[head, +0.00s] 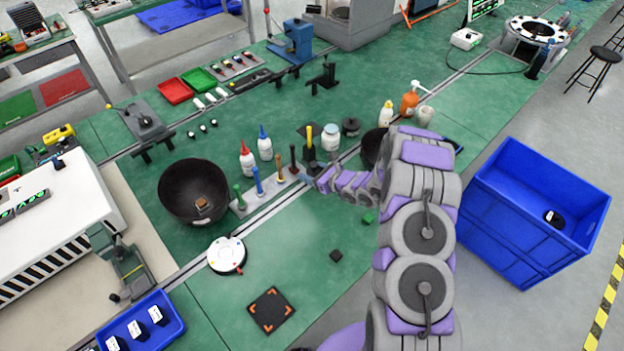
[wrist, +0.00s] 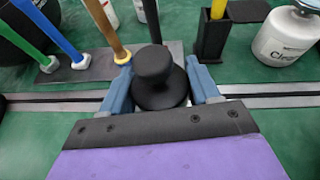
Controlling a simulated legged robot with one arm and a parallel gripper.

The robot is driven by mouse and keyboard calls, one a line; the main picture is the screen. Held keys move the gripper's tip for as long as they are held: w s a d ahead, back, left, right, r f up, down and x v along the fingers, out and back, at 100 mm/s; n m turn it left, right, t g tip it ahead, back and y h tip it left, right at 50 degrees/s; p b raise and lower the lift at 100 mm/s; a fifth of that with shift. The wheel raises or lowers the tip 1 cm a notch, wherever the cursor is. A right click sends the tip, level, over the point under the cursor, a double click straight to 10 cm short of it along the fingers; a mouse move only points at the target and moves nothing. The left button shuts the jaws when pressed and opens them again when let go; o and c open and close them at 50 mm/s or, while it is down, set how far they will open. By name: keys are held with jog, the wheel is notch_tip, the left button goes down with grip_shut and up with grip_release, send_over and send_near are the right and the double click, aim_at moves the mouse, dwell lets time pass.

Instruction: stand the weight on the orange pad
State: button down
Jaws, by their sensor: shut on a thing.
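The weight is a black, round, knob-topped piece (wrist: 158,82). In the wrist view my gripper (wrist: 163,92) is shut on it, with a blue-grey finger on each side. The weight is upright in the jaws; I cannot tell whether its base touches the surface below. In the head view my gripper (head: 311,180) is by the right end of the row of tools, and the weight is too small there to make out. The pad is a dark square with orange corner marks (head: 271,311), lying bare on the green bench at front centre, well apart from my gripper.
A grey tool strip (head: 240,207) with upright handled tools stands beside my gripper. A black holder (wrist: 212,36) and a white jar (wrist: 288,38) are close behind it.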

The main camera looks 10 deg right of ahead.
notch_tip(320, 180, down, 4)
jog(key=shift+w+r+b, duration=0.1)
jog(key=shift+r+b, duration=0.15)
jog(key=shift+b, duration=0.15)
jog(key=shift+c, duration=1.2)
grip_release()
